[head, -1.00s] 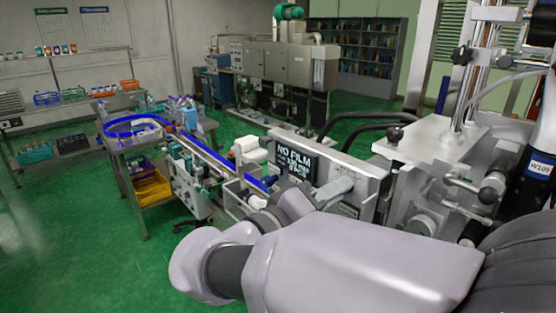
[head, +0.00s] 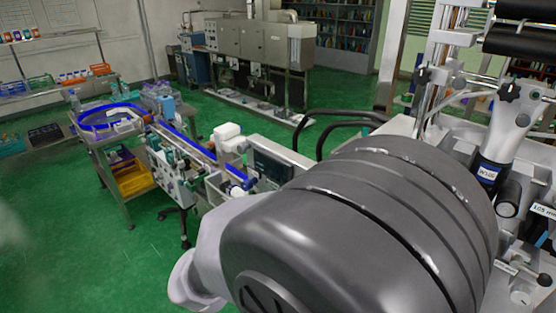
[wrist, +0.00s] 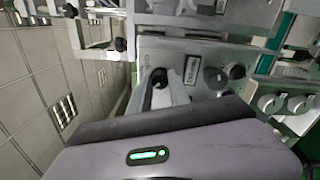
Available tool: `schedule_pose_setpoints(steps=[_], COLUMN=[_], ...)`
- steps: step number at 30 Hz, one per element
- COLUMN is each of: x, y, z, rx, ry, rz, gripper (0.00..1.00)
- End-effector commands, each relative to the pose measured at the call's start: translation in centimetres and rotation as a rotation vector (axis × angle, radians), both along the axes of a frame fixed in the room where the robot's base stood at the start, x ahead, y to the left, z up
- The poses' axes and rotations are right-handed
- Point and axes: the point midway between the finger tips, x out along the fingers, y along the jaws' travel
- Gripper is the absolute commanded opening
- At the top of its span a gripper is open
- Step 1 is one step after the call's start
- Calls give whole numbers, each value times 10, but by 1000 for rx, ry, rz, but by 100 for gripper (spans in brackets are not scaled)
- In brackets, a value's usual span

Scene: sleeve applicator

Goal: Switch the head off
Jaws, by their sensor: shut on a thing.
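In the wrist view, my gripper (wrist: 160,80) reaches past its grey body with the green light to a grey machine panel (wrist: 207,52). Its two fingers are shut on a small black knob (wrist: 158,75), whose face shows between the tips. A label plate (wrist: 191,70) beside it is too small to read. A larger dark round knob (wrist: 215,77) and a smaller one (wrist: 237,71) sit to the right. In the head view my own arm hides the gripper and the panel. A dark display box (head: 275,168) shows there, its lettering unreadable.
Several light round knobs (wrist: 282,103) stand at the right of the wrist view. In the head view, a blue-railed conveyor (head: 190,145) runs to the left and a metal column frame (head: 440,85) rises at the right. Green floor (head: 70,220) is clear at left.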

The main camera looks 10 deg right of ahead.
Motion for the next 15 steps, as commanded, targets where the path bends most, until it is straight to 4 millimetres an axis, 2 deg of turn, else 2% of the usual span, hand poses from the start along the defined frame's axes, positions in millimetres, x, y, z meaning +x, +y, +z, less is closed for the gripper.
schedule_pose_setpoints(steps=[15], x=[0], y=[0], z=[1], rx=[-29], ry=[39], rz=[1], gripper=[0])
